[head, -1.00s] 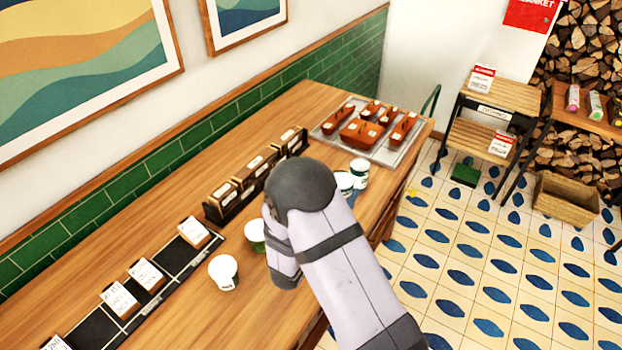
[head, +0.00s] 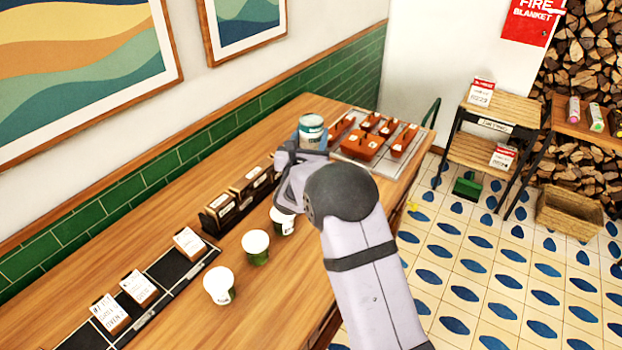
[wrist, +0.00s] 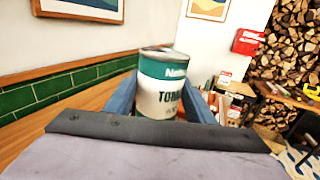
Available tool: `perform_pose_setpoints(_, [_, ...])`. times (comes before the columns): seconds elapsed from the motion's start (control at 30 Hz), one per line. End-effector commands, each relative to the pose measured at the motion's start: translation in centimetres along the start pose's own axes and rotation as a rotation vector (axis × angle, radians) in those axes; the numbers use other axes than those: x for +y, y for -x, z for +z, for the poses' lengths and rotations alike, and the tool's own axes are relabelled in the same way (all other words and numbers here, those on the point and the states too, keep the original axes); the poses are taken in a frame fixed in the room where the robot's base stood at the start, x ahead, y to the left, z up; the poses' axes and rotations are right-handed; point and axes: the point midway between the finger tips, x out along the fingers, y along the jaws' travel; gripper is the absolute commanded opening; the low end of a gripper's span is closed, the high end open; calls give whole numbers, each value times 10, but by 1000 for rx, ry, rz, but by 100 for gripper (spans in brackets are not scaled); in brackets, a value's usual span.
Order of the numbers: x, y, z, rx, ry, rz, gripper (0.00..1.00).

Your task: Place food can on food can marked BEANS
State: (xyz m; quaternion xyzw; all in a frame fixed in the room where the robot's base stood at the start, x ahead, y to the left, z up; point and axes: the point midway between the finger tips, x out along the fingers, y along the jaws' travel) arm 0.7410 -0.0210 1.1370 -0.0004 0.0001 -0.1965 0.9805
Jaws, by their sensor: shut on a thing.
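A food can with a teal top and white body (head: 311,130) is held in my gripper (head: 312,143), raised above the table. In the wrist view the can (wrist: 161,90) stands roughly upright between the two blue fingers, and its label begins "TOMA". Several smaller-looking white and green containers stand on the table: one at front left (head: 219,286), one behind it (head: 256,248), and one (head: 283,221) partly covered by my arm. Their labels are too small to read, so I cannot tell which, if any, is marked BEANS.
A metal tray (head: 384,168) with brown pans sits at the table's far end. A black rack (head: 207,212) with dark boxes and a black card strip (head: 170,285) run along the wall side. The wooden tabletop (head: 140,225) is clear between strip and wall.

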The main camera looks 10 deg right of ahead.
Motion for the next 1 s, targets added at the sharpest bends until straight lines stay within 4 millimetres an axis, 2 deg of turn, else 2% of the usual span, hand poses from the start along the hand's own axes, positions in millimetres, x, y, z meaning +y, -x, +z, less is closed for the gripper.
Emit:
perform_pose_setpoints(0.23, [2,0,-6,-4,0,4,12])
perform_pose_setpoints(0.63, [1,0,-54,-4,-1,4,12])
perform_pose_setpoints(1.0, [1,0,-65,-5,-2,3,12])
